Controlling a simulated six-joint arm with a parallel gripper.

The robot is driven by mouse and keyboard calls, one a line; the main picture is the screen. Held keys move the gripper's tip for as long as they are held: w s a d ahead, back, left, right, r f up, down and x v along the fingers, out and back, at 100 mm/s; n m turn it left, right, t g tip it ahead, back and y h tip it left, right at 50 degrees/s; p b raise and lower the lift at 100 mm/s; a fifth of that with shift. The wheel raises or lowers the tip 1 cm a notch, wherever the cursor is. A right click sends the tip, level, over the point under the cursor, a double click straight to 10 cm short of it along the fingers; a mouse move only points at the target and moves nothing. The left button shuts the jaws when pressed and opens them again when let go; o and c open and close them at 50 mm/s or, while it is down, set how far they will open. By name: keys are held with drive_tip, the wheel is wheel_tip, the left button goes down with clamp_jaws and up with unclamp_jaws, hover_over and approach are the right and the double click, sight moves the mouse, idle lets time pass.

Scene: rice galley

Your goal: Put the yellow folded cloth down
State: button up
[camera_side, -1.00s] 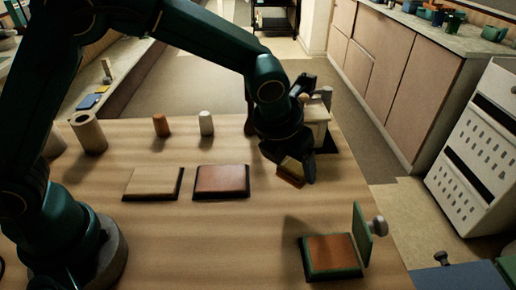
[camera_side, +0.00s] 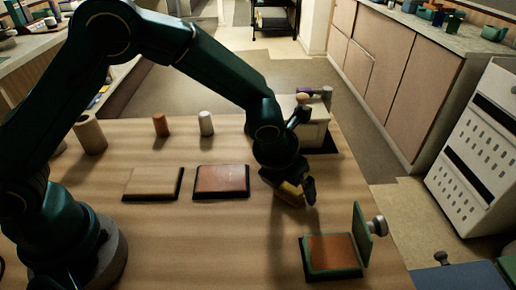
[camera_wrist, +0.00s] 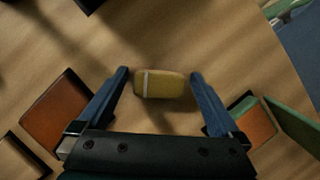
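The yellow folded cloth (camera_wrist: 163,85) is a small rounded block with a pale band, between the two fingers of my gripper (camera_wrist: 160,82) in the wrist view. In the side view the cloth (camera_side: 291,191) shows partly behind a dark finger of my gripper (camera_side: 296,193), and it has travelled with the gripper.
A red-brown pad (camera_side: 221,181) and a pale pad (camera_side: 152,184) lie left. A green-framed pad (camera_side: 331,256) with an upright green panel (camera_side: 362,234) stands front right. A white cylinder (camera_side: 206,123), an orange cylinder (camera_side: 161,125) and a pale box (camera_side: 314,125) stand behind. The front middle is clear.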

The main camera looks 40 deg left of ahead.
drive_tip(key=s+a+r+n, duration=0.2)
drive_tip(key=s+r+n, duration=0.2)
drive_tip(key=r, duration=0.3)
drive_tip(key=s+a+r+n, duration=0.2)
drive_tip(key=s+r+n, duration=0.1)
drive_tip(key=r, duration=0.4)
drive_tip(key=s+a+n, duration=0.4)
drive_tip(key=s+n, duration=0.2)
drive_tip(key=n, duration=0.8)
drive_tip(key=s+a+r+n+t, duration=0.1)
drive_tip(key=s+a+n, duration=0.4)
drive_tip(key=n, duration=1)
drive_tip(key=shift+s, duration=0.85)
drive_tip(key=shift+r, duration=0.15)
